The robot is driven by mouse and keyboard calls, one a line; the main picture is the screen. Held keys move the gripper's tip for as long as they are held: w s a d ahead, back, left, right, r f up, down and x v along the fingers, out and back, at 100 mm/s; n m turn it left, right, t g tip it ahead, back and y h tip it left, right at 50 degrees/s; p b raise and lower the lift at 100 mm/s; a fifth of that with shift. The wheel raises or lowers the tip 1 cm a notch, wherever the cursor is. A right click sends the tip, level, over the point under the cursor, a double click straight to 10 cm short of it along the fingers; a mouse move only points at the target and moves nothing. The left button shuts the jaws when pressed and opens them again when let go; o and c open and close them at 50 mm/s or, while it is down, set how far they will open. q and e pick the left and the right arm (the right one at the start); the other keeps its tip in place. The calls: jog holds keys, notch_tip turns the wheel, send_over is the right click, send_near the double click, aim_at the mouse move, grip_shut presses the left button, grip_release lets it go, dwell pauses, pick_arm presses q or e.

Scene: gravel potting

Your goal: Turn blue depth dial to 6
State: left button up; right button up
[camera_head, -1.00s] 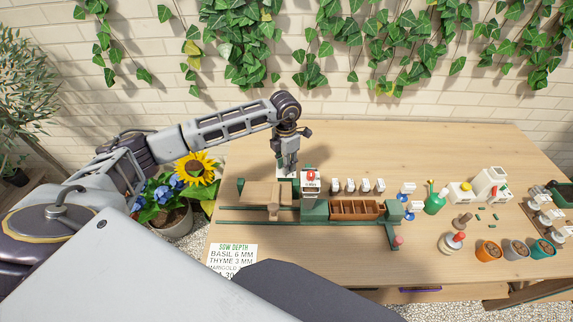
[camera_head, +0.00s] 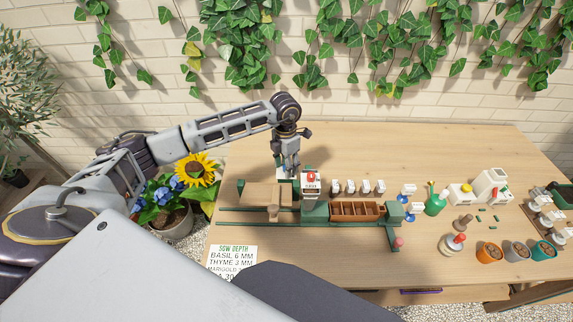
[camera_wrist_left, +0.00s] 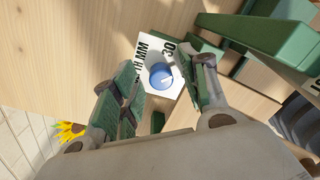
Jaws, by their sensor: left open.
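The blue depth dial (camera_wrist_left: 161,76) sits on a white plate (camera_wrist_left: 152,48) printed with black marks, of which "30" and "TH MM" can be read, in the left wrist view. A small pale pointer line shows on the dial. My left gripper (camera_wrist_left: 160,90) is open, with one green-padded finger on each side of the dial. Whether the pads touch it cannot be told. In the head view the left gripper (camera_head: 289,170) points down at the back of the green seeding device (camera_head: 315,210); the dial is hidden there. My right gripper is not in view.
A brown seed tray (camera_head: 357,210) sits on the device's right part. A sow depth card (camera_head: 232,262) lies at the table's front left. A green watering can (camera_head: 435,200) and pots (camera_head: 489,251) stand to the right.

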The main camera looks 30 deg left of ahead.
pick_arm(q)
notch_tip(320, 180, up, 12)
jog(key=shift+a, duration=0.15)
dwell(0.7)
jog(key=shift+f, duration=0.1)
dwell(0.5)
